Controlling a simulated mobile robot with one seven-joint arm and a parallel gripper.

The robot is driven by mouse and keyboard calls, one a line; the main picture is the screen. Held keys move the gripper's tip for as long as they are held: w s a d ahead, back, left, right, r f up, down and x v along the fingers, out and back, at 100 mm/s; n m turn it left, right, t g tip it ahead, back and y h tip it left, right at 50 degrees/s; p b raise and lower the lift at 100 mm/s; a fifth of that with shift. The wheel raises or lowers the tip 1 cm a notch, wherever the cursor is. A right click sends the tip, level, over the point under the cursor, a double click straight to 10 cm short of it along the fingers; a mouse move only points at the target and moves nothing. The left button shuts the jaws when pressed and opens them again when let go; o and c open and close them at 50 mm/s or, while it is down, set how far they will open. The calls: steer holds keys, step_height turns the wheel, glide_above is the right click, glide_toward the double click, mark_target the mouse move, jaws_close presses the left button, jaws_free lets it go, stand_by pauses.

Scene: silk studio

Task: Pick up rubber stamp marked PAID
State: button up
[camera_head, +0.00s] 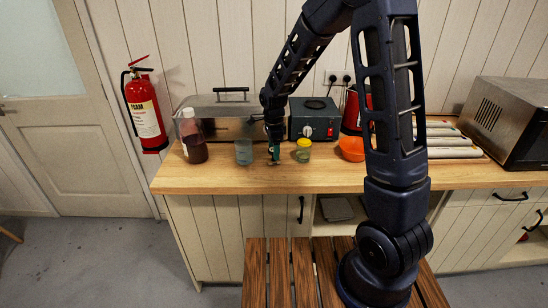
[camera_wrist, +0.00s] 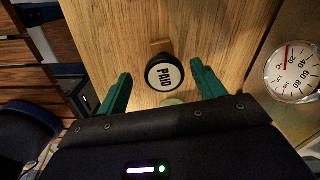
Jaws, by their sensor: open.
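The rubber stamp (camera_wrist: 164,74) has a round white face with PAID in black letters, a dark rim and a dark body. In the wrist view it is between the two green fingers of my gripper (camera_wrist: 160,68), with a visible gap on each side. My gripper is open and not touching it. In the head view my gripper (camera_head: 274,154) points down at the wooden counter (camera_head: 230,181), between a glass beaker and a small lidded jar. The stamp cannot be made out clearly there.
The beaker (camera_head: 243,152) is close left of my gripper and the jar (camera_head: 303,151) close right. A dark red bottle (camera_head: 194,146), metal tank (camera_head: 222,112), green heater (camera_head: 314,119) and orange bowl (camera_head: 351,148) also stand here. A dial (camera_wrist: 292,74) shows at right.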

mark_target(271, 162)
steer(key=shift+w+f, duration=0.15)
steer(key=shift+f, duration=1)
steer(key=shift+w+f, duration=0.1)
steer(key=shift+f, duration=1)
steer(key=c, duration=1.1)
